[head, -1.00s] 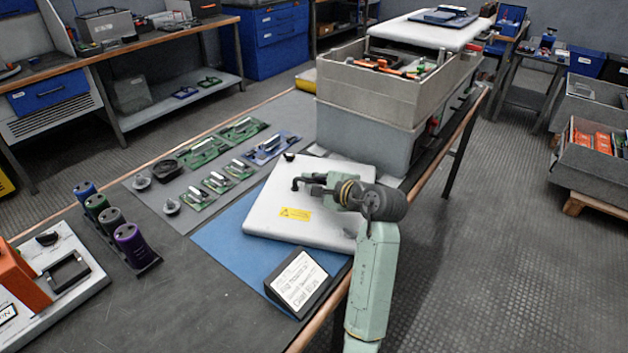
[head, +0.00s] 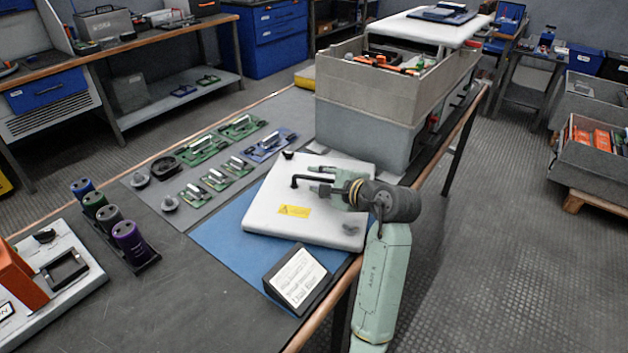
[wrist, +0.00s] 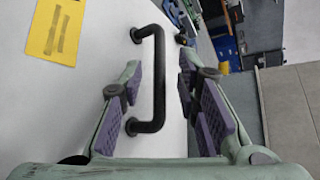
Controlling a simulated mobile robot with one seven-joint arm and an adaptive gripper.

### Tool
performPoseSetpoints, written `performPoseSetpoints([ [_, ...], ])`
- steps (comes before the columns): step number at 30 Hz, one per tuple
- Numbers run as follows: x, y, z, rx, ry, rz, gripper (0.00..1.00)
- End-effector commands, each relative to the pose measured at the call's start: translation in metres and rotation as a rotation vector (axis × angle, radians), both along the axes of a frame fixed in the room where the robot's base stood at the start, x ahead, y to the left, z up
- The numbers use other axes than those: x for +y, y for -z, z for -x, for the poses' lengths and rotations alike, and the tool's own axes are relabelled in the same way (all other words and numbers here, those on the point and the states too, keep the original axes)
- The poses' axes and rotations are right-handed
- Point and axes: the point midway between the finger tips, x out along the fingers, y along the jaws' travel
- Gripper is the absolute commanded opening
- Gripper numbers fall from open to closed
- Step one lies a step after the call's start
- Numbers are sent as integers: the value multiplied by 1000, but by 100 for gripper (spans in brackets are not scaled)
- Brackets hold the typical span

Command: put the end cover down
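The end cover (head: 330,225) is a white plate with a yellow warning label (head: 294,211) and a black bar handle (head: 296,181). It lies on the blue mat (head: 222,228) at the near edge of the bench. My gripper (head: 318,180) is over the cover, just right of the handle. In the wrist view the fingers of my gripper (wrist: 160,68) are spread on both sides of the handle (wrist: 158,85), with gaps to it. They hold nothing. The cover's right part is hidden behind my gripper and arm.
A grey crate (head: 365,100) stands just behind the cover. Green and blue boards (head: 235,165) lie on a grey mat to the left. A black sign (head: 297,282) stands in front of the cover. Coloured cylinders (head: 130,237) stand further left. Bare bench lies at the front left.

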Motion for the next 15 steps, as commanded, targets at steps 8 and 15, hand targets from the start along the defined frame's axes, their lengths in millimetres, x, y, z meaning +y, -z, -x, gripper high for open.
performPoseSetpoints([
  [8,-35,-22,43,-3,4,1,30],
  [15,-49,-33,63,-1,0,0,30],
])
